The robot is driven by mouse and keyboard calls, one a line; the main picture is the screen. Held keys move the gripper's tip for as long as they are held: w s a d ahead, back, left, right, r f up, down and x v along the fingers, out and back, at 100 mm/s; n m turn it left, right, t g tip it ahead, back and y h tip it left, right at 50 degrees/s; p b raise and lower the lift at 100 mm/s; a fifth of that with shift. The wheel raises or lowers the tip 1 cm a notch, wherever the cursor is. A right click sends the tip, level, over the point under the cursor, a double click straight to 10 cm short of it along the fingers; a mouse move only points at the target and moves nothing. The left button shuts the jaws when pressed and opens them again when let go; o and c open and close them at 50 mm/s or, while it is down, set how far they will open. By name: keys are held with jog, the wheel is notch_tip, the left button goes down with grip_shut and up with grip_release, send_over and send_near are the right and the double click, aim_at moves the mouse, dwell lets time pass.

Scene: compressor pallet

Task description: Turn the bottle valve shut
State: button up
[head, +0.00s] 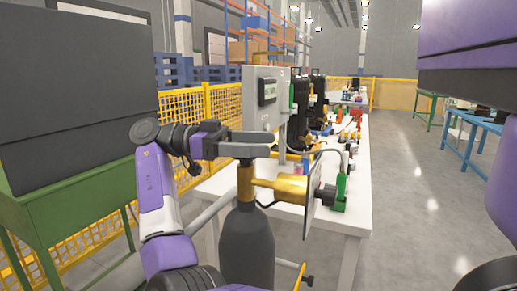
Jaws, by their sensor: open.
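A dark grey gas bottle (247,245) stands upright at the front middle. A brass bottle valve (245,181) sits on its neck, and a thick brass cylinder (282,188) reaches right from it. My gripper (262,144) comes in from the left, with its two grey fingers level at the top of the valve. The jaws are open. The fingers cover the valve's top, so I cannot see a handwheel there or tell whether they touch it.
A white table (353,215) behind the bottle carries a grey control box (266,100) and several tools and fittings. A thin upright plate (313,197) stands at the brass cylinder's right end. A green bench (60,200) is at left.

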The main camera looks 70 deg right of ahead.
notch_tip(320, 180, up, 19)
jog(key=p, duration=0.4)
jog(key=shift+f, duration=0.2)
jog(key=w+f+n+t+h+p, duration=0.1)
jog(key=f+h+p, duration=0.1)
jog(key=f, duration=0.1)
jog(key=w+a+f+n+h+p, duration=0.1)
jog(key=w+f+n+h+p, duration=0.1)
jog(key=f, duration=0.1)
jog(key=w+f+n+t+h+p, duration=0.1)
jog(key=f+n+h+p, duration=0.1)
jog(key=f, duration=0.1)
jog(key=shift+w+a+f+t+h, duration=0.1)
jog(key=shift+w+a+t+h, duration=0.05)
jog(key=shift+w+t+h, duration=0.2)
jog(key=shift+a+f+n+t+h+p, duration=1.7)
jog(key=shift+f+n+t+h+p, duration=1.8)
jog(key=shift+f+t+p, duration=1.55)
jog(key=s+d+g, duration=0.1)
jog(key=s+d, duration=0.2)
jog(key=d, duration=0.4)
jog(key=shift+f+p, duration=0.3)
jog(key=shift+f, duration=0.15)
jog(key=shift+c, duration=0.4)
jog(key=c, duration=1.3)
jog(key=shift+f, duration=0.1)
